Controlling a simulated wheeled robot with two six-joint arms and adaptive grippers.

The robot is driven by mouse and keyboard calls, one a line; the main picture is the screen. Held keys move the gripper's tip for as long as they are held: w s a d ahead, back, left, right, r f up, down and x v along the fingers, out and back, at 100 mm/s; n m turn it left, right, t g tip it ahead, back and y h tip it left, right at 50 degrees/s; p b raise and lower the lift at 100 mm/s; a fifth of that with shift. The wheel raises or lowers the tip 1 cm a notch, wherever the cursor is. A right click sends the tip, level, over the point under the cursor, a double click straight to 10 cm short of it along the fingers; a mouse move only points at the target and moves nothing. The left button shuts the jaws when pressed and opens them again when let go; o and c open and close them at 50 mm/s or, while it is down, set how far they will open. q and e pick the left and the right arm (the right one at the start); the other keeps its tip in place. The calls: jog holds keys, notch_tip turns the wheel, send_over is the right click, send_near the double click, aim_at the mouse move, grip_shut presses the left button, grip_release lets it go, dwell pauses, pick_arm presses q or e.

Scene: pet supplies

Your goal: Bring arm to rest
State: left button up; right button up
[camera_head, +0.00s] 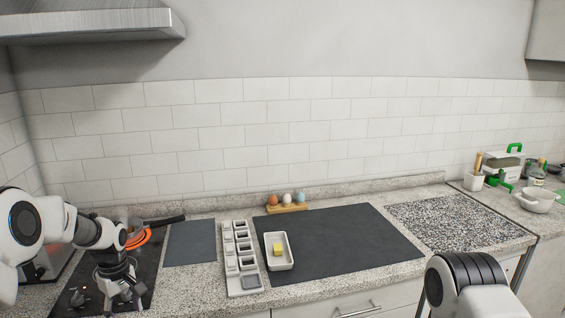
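My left arm comes in from the left, and its gripper (124,288) points down above the black cooktop (75,290). Its fingers are small and dark against the cooktop, so I cannot tell whether they are open or shut. No held thing is visible in it. My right arm shows only as a white and black link at the bottom right; its gripper is out of view. A white tray (288,262) with a yellow block (278,249) in it stands on the dark mat (345,250).
An orange-rimmed pan (140,238) stands behind my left gripper. A white compartment rack (231,270) stands left of the tray. An egg holder (288,208) is at the back. A white bowl (537,201) and jars stand far right. The mat's right side is clear.

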pick_arm(q)
jog(key=s+d+f+m+g+b, duration=0.2)
jog(key=s+d+f, duration=0.3)
jog(key=s+f, duration=0.7)
jog(key=s+d+f+m+g+b, duration=0.15)
jog(key=s+d+f, duration=0.35)
jog(key=s+f, duration=0.75)
jog(key=s+d+m+t, duration=0.3)
jog(key=s+m, duration=0.4)
jog(key=s, duration=0.4)
jog(key=shift+s+t, duration=0.2)
jog(key=shift+t, duration=0.45)
jog(key=shift+d+r+m, duration=0.1)
jog(key=shift+d+m, duration=0.05)
jog(key=shift+m, duration=0.1)
